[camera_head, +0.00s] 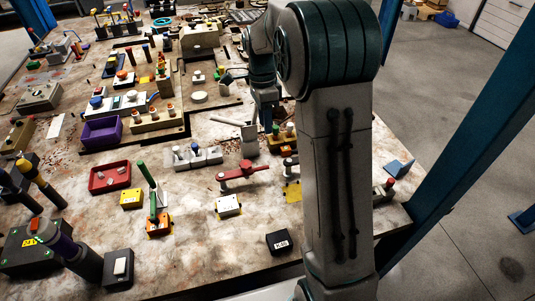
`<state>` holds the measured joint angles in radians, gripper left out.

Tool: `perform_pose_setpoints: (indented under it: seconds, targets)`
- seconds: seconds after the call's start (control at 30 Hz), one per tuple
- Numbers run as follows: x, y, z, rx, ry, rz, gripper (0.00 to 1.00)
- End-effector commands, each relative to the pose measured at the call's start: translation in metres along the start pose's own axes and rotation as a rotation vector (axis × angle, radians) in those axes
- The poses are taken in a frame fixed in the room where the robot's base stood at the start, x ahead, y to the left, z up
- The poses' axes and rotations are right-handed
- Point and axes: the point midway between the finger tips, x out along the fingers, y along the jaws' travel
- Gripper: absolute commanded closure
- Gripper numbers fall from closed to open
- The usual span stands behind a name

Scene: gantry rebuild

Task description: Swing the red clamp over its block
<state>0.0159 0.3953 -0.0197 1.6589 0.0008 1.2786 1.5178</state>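The red clamp (243,173) is a flat red bar with a round red knob near its middle. It lies roughly level across the near middle of the table, its right end pointing toward my arm. A small white block (228,206) on a yellow patch stands just in front of the bar's left end. The bar is behind this block, not over it. I cannot tell whether this is the clamp's own block. My gripper (266,117) hangs farther back, above and behind the clamp, apart from it. It is small and dark here, and its fingers are not clear.
My arm covers the table's right part. A green-handled clamp (153,200) stands left of the white block, with a red tray (110,177) and a purple bin (102,133) beyond. A black box (279,242) sits near the front edge. Bare tabletop surrounds the white block.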

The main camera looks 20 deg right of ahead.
Motion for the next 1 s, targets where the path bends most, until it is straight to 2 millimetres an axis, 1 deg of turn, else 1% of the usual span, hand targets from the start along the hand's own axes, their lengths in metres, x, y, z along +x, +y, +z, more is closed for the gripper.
perform_pose_setpoints:
  seconds: [0.17, 0.27, 0.5, 0.7, 0.83, 1.0]
  targets:
    - [0.013, -0.002, -0.001, 0.022, 0.0, 0.009, 0.66]
    - [0.03, -0.001, 0.0, 0.02, -0.001, 0.011, 0.66]
    - [0.082, 0.0, -0.001, 0.02, -0.002, 0.012, 0.66]
    - [0.117, -0.001, -0.001, 0.018, -0.001, 0.009, 0.66]
    - [0.131, -0.001, -0.001, 0.019, 0.0, 0.007, 0.66]
    - [0.138, -0.001, -0.001, 0.019, -0.001, 0.005, 0.66]
